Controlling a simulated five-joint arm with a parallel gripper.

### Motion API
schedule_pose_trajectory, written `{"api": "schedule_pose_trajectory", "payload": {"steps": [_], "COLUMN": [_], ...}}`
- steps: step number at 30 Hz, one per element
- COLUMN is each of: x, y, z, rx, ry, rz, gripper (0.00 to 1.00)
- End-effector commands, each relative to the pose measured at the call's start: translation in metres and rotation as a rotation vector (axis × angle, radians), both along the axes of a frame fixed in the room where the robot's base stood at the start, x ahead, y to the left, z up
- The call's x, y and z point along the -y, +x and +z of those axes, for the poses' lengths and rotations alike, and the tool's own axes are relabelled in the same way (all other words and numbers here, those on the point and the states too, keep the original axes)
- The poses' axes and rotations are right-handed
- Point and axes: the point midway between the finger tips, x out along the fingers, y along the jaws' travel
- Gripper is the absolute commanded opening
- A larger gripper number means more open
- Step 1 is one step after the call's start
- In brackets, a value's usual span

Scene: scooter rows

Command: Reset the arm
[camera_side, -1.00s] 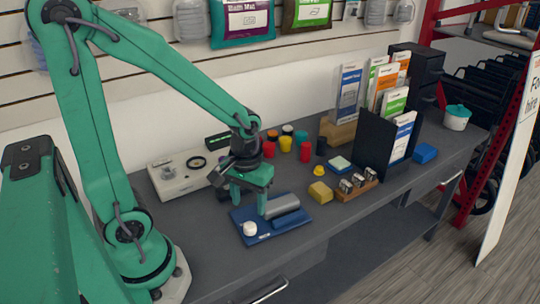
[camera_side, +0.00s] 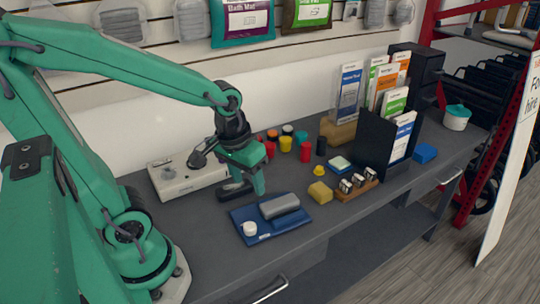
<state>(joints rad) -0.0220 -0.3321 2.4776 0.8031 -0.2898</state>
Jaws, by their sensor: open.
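My green arm reaches in from the left over the dark worktop (camera_side: 345,225). My gripper (camera_side: 248,185) hangs over the back edge of a blue tray (camera_side: 290,224), its fingers pointing down. It is open and I see nothing held in it. On the tray lie a grey block with rounded edges (camera_side: 279,205) and a small white round piece (camera_side: 250,228). A black object (camera_side: 233,192) lies just behind the tray, partly covered by the gripper.
A pale device (camera_side: 180,180) stands behind the gripper. Several coloured cylinders, including a red one (camera_side: 305,151), stand toward the back. A yellow block (camera_side: 319,192), a wooden holder (camera_side: 357,189) and a black leaflet rack (camera_side: 375,145) stand to the right. The front worktop is clear.

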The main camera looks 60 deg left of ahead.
Motion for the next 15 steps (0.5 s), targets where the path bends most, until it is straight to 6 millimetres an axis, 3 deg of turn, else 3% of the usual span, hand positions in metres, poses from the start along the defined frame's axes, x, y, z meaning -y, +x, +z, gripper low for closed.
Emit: {"api": "schedule_pose_trajectory", "payload": {"steps": [9,15], "x": [0.003,0.005], "y": [-0.015,-0.026], "z": [0.054,0.076], "rx": [0.177,0.259], "ry": [0.049,0.083], "rz": [-0.172,-0.256], "gripper": [0.52,0.52]}}
